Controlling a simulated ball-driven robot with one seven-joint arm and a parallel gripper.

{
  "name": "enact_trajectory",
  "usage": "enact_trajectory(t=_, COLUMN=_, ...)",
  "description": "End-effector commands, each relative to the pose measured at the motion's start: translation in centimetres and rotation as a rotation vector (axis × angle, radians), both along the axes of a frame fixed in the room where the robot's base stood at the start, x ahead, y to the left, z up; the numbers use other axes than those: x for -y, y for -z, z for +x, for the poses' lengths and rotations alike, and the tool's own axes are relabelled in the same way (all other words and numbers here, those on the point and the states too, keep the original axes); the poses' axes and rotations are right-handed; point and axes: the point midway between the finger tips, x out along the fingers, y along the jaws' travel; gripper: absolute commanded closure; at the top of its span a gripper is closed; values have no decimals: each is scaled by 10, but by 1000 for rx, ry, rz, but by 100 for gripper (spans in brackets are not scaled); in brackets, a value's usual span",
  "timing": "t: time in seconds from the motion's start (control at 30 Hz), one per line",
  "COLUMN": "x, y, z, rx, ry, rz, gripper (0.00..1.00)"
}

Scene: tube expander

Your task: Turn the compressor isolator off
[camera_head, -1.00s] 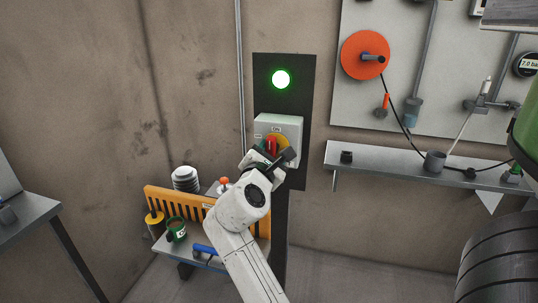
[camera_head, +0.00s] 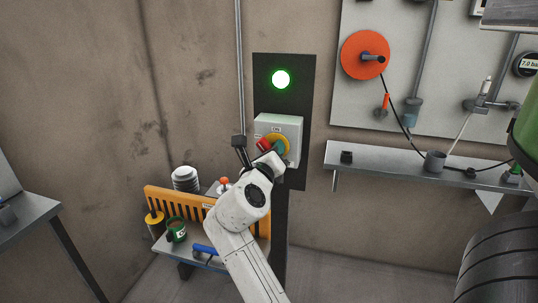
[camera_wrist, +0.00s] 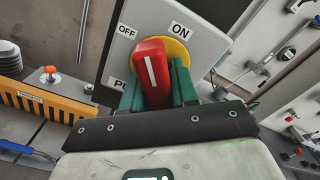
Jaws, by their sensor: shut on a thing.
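The compressor isolator is a grey box (camera_head: 291,126) on a dark upright panel, with a yellow disc (camera_head: 283,142) and a red handle (camera_head: 262,144). In the wrist view the box (camera_wrist: 205,22) carries OFF and ON labels. The red handle (camera_wrist: 149,58) has a white line pointing between OFF and ON. My gripper (camera_wrist: 156,84) is shut on the handle, its green fingers on either side. In the head view my gripper (camera_head: 267,150) is at the box front, partly hidden by my wrist. A green lamp (camera_head: 281,79) above the box is lit.
A grey wall shelf (camera_head: 400,160) is to the right.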

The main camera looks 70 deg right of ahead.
Motion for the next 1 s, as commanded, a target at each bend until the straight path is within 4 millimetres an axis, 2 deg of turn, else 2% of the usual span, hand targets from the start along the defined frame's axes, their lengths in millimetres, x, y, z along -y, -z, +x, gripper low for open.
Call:
enact_trajectory(t=0.07, x=-1, y=-1, z=1, rx=2, ry=-3, rz=-2, gripper=100)
enact_trajectory(t=0.1, x=-1, y=-1, z=1, rx=2, ry=-3, rz=-2, gripper=69)
enact_trajectory(t=0.3, x=0, y=-1, z=1, rx=3, ry=-2, rz=-1, gripper=51)
enact_trajectory(t=0.57, x=-2, y=-1, z=1, rx=3, ry=-1, rz=0, gripper=51)
enact_trajectory(t=1.0, x=-34, y=-2, z=-3, rx=3, ry=-1, rz=0, gripper=51)
